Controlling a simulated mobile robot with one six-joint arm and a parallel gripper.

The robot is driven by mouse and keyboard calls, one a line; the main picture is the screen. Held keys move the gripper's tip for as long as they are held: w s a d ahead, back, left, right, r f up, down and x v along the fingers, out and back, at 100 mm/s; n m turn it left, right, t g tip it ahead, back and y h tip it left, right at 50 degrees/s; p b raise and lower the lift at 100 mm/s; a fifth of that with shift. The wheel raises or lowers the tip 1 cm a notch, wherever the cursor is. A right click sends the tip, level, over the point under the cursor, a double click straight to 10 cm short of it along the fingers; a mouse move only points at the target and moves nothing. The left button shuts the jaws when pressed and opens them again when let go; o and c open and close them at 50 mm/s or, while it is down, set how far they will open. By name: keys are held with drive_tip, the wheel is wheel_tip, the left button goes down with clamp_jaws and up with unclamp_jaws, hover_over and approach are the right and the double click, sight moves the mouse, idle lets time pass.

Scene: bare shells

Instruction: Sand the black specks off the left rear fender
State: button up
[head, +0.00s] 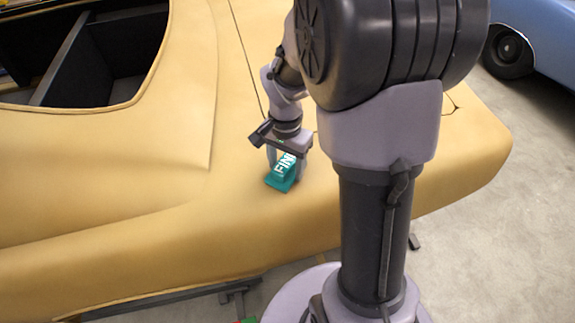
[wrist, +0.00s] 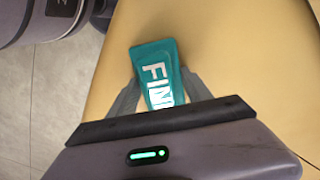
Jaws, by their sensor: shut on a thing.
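A teal sanding block (head: 281,182) with white letters reading "FIN" is in my gripper (head: 285,171). My gripper is shut on it, with one finger on each side. The block is on or just above the yellow fender (head: 190,221); I cannot tell whether it touches. In the wrist view the block (wrist: 160,72) lies between the fingers (wrist: 158,98), over the yellow panel (wrist: 240,50). No black specks show on the visible paint; the area under the block and behind my arm is hidden.
The yellow shell has an open window or cabin hole (head: 100,60) at upper left. It rests on a dark metal stand (head: 225,288). A blue car (head: 545,35) stands at upper right. Grey floor (head: 490,240) is free at the right.

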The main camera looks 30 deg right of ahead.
wheel_tip(320, 180, up, 4)
drive_tip(key=shift+f+p, duration=0.1)
drive_tip(key=shift+p, duration=1.1)
drive_tip(key=shift+r+p, duration=0.3)
drive_tip(key=shift+r, duration=0.1)
drive_tip(key=shift+a+r+p, duration=0.1)
drive_tip(key=shift+r+p, duration=0.5)
drive_tip(key=shift+r, duration=0.1)
drive_tip(key=shift+r+p, duration=1.05)
drive_tip(key=shift+r, duration=0.25)
drive_tip(key=shift+f, duration=0.15)
